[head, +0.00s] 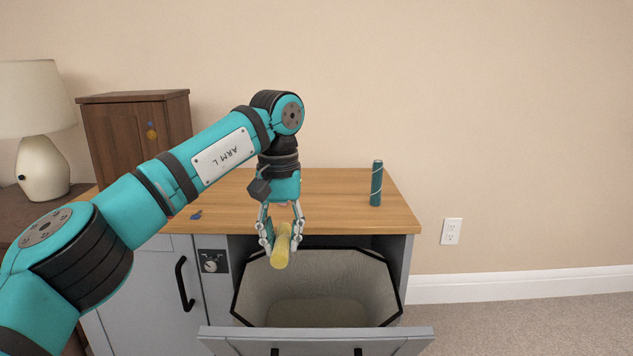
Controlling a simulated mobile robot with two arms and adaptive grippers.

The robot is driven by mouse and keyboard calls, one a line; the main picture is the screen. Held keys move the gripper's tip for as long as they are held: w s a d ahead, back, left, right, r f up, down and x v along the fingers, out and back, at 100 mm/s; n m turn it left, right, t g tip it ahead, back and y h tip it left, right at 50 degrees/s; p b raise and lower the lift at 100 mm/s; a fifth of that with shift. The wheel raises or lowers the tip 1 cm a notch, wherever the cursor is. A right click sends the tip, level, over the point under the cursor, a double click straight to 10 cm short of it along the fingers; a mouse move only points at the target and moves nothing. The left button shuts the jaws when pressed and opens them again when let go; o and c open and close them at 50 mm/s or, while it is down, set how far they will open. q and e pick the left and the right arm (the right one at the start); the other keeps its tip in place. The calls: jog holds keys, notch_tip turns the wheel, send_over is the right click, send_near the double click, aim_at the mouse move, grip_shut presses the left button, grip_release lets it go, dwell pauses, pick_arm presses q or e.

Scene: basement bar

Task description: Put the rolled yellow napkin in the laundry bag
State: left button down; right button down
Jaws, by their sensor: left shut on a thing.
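The rolled yellow napkin (281,248) is held between the fingers of my left gripper (281,232), which is shut on it and points down. The napkin hangs over the back left part of the laundry bag's opening, apart from the bag as far as I can see. The laundry bag (318,284) is a grey fabric liner with a black rim, standing open inside a pulled-out cabinet front. Its visible inside looks empty. My right gripper is not in view.
A teal rolled item (376,184) stands upright on the wooden cabinet top (330,195). The cabinet's tilted-out front (318,335) sticks out below the bag. A lamp (40,130) and a brown wooden box (132,132) stand at the left. A small blue item (196,215) lies on the top.

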pick_arm(q)
jog(key=shift+w+f, duration=0.45)
jog(key=shift+f, duration=0.25)
jog(key=shift+w+f, duration=0.4)
jog(key=shift+f, duration=0.3)
jog(key=shift+c, duration=2.4)
grip_release()
jog(key=shift+s+r, duration=0.65)
jog(key=shift+r, duration=0.35)
jog(key=shift+s+r, duration=0.7)
jog(key=shift+r, duration=0.3)
jog(key=shift+s+r, duration=0.65)
jog(key=shift+r, duration=0.35)
jog(key=s+a, duration=1)
jog(key=s, duration=0.4)
